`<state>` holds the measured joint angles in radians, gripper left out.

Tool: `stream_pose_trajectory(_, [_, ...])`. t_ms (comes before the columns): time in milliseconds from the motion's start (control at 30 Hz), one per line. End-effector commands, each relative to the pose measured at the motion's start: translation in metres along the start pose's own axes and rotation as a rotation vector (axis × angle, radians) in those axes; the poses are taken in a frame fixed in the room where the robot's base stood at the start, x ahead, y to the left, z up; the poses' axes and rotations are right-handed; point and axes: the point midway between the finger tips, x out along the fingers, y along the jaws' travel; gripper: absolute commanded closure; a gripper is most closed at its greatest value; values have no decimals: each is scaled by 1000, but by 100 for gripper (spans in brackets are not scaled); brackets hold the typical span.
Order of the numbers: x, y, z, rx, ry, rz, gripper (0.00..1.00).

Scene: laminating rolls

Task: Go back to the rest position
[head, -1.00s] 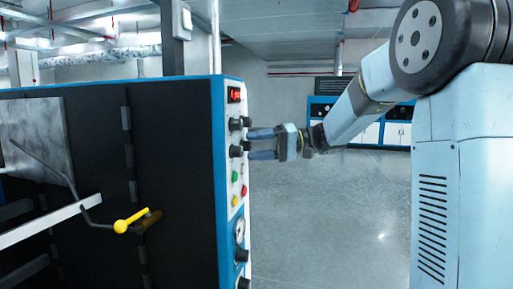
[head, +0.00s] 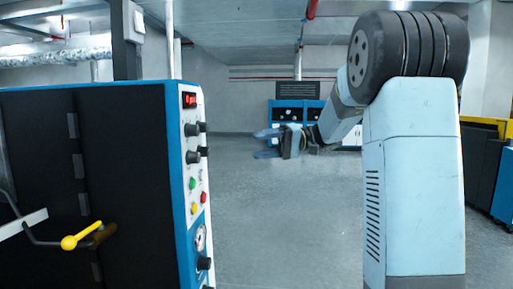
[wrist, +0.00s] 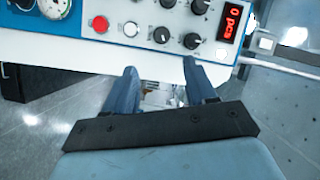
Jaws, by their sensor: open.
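My gripper (head: 266,144) is open and empty, its two blue fingers pointing left toward the laminating machine (head: 110,180). A gap shows between the fingertips and the machine's control panel (head: 192,180) in the head view. In the wrist view the two fingers (wrist: 157,88) stand apart with nothing between them, just short of the panel's edge. The panel carries black knobs, a red display (wrist: 233,22) and coloured buttons, including a red one (wrist: 100,24). A gauge sits lower on the panel.
A yellow-handled lever (head: 70,242) sticks out of the machine's dark side. Blue cabinets (head: 287,113) stand at the back wall. A dark and yellow unit (head: 483,160) stands at the right. The grey floor (head: 280,225) between is clear.

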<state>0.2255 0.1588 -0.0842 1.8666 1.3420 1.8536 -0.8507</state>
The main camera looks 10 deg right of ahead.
Motion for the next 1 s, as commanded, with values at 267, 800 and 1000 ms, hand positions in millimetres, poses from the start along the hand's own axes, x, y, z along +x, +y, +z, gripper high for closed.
stream_pose_trajectory(267, [1, 0, 1, 2, -2, 3, 44])
stream_pose_trajectory(800, [47, 2, 127, 200, -120, 529, 44])
stream_pose_trajectory(1000, [45, 12, 183, 223, -112, 789, 44])
